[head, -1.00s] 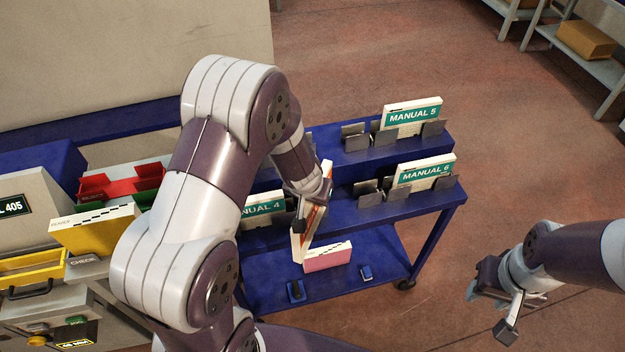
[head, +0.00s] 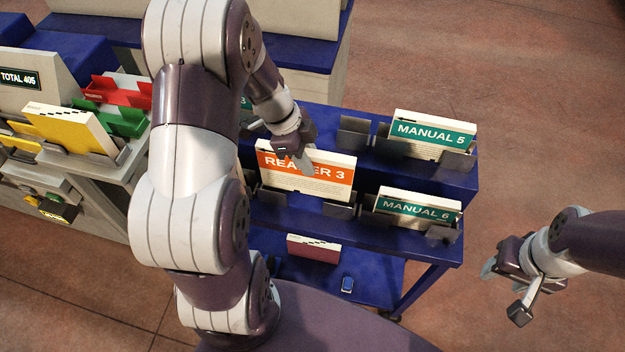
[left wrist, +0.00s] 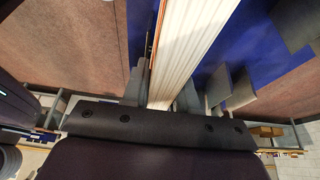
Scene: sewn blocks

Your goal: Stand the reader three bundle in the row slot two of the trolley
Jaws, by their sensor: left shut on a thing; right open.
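The reader three bundle (head: 300,183) is a cream block with an orange "READER 3" label facing the head camera. My left gripper (head: 297,158) is shut on its upper edge, hiding part of the label. The bundle is upright over the front row of the blue trolley (head: 392,238), left of the manual six bundle (head: 415,208), with grey dividers near its lower edge. I cannot tell if it touches the slot floor. In the left wrist view the bundle's pale page edges (left wrist: 188,45) run between the fingers. My right gripper (head: 505,290) is open and empty, right of the trolley.
The manual five bundle (head: 430,135) stands in the raised back row, with an empty holder (head: 357,135) to its left. A pink-ended block (head: 313,248) lies on the lower shelf. A counter with a yellow bundle (head: 68,130) is at left.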

